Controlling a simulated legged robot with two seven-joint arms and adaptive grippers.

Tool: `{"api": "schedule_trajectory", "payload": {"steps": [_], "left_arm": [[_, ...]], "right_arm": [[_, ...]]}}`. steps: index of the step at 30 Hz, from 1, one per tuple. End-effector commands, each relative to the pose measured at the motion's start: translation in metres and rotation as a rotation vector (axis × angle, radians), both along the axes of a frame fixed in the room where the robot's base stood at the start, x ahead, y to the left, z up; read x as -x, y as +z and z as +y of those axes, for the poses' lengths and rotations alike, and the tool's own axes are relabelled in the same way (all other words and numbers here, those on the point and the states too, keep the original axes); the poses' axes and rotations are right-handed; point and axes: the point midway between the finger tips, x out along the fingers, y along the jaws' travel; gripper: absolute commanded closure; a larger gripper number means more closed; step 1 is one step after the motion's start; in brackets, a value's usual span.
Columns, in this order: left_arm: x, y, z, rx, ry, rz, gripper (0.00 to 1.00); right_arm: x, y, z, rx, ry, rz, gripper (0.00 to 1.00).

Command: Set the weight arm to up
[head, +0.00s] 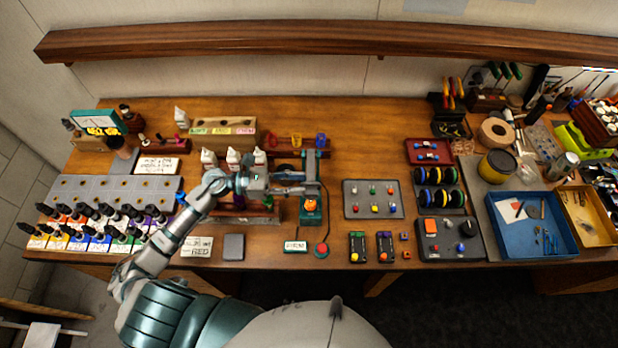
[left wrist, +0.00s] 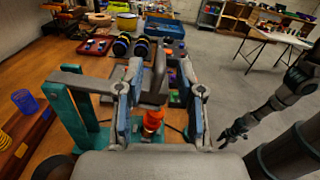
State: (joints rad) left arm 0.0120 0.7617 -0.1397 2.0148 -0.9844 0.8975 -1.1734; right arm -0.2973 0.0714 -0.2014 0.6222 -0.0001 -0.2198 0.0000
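The teal weight stand (head: 322,154) is at the middle of the bench, and its post (left wrist: 64,114) shows at the left wrist view's left. A grey weight arm (left wrist: 88,84) runs from the post toward my left gripper. An orange-red piece (head: 310,204) is on the teal base below; it also shows between the fingers in the left wrist view (left wrist: 152,121). My left gripper (head: 312,188) is at the stand, its fingers (left wrist: 160,122) apart on either side of the arm's end. Contact cannot be told. My right gripper (left wrist: 235,133) hangs off the bench, too small to read.
Several dropper bottles (head: 101,225) stand at the left. A grey tray of coloured knobs (head: 373,212) lies right of the stand. A red button (head: 321,250) is in front. A blue bin (head: 505,240) is farther right. Bare wood lies behind the knob tray.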

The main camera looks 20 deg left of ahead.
Motion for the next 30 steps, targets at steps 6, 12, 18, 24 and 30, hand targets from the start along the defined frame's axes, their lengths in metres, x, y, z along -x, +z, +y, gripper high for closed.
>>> {"api": "schedule_trajectory", "payload": {"steps": [6, 12, 18, 24, 30], "left_arm": [[-0.009, 0.001, -0.027, 0.003, 0.000, 0.001, 0.63], [-0.011, -0.001, -0.034, 0.001, 0.001, 0.002, 0.63], [-0.011, -0.001, -0.034, 0.001, 0.001, 0.002, 0.65], [-0.011, -0.001, -0.035, 0.000, 0.001, 0.002, 1.00], [-0.011, -0.001, -0.035, 0.001, 0.001, 0.003, 1.00]], "right_arm": [[0.000, 0.012, -0.008, 0.008, 0.002, 0.000, 0.60], [0.002, 0.014, -0.010, 0.012, 0.003, 0.003, 0.60], [0.003, 0.013, -0.010, 0.011, 0.002, 0.004, 0.60], [0.003, 0.013, -0.009, 0.011, 0.001, 0.005, 0.60], [0.004, 0.013, -0.008, 0.009, 0.000, 0.005, 0.60]]}}
